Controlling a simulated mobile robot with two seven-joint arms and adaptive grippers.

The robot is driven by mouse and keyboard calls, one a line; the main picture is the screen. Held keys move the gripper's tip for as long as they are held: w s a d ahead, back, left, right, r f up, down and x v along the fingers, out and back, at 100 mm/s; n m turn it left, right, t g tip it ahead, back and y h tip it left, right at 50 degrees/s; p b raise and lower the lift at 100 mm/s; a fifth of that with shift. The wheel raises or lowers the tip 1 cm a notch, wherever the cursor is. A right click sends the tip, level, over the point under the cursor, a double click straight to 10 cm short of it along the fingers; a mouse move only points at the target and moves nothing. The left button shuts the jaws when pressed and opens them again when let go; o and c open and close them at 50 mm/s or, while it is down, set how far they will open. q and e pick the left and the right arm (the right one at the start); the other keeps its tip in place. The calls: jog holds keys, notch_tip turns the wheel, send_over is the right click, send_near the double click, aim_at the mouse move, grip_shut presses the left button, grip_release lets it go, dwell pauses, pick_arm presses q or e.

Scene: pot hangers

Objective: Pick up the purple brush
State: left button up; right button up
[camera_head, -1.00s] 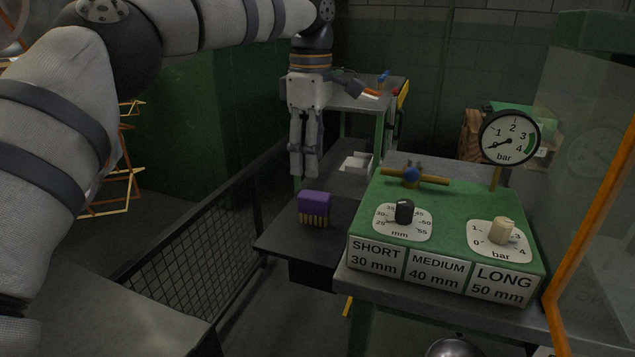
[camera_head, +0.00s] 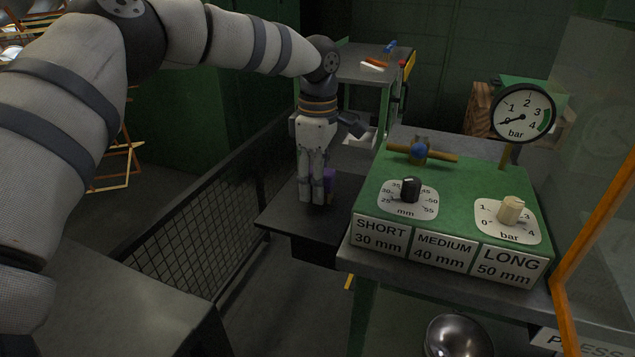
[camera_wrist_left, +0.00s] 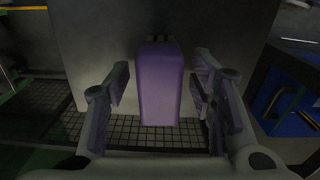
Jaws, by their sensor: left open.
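The purple brush (camera_head: 330,180) stands on the small dark side table (camera_head: 279,221), partly hidden behind my left gripper in the head view. In the left wrist view the brush (camera_wrist_left: 160,84) shows its purple block between the two fingers, with a gap on each side. My left gripper (camera_head: 317,199) points down over the table, close in front of the brush. It is open and empty, and its fingers (camera_wrist_left: 160,102) stand either side of the brush in the wrist view. The brush's bristles are hidden now. My right gripper is not in view.
A green control panel (camera_head: 455,192) with knobs, a gauge (camera_head: 523,112) and a brass valve stands right of the side table. A mesh fence (camera_head: 190,220) runs along the left. A metal bowl (camera_head: 458,336) sits low in front.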

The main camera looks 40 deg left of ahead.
pick_arm(q)
grip_shut()
jog(key=shift+r, duration=0.2)
notch_tip(320, 180, up, 2)
jog(key=shift+w+r, duration=0.1)
jog(key=shift+r, duration=0.1)
jog(key=s+d+r+p, duration=0.2)
jog(key=s+d+r, duration=0.8)
jog(key=shift+r, duration=0.2)
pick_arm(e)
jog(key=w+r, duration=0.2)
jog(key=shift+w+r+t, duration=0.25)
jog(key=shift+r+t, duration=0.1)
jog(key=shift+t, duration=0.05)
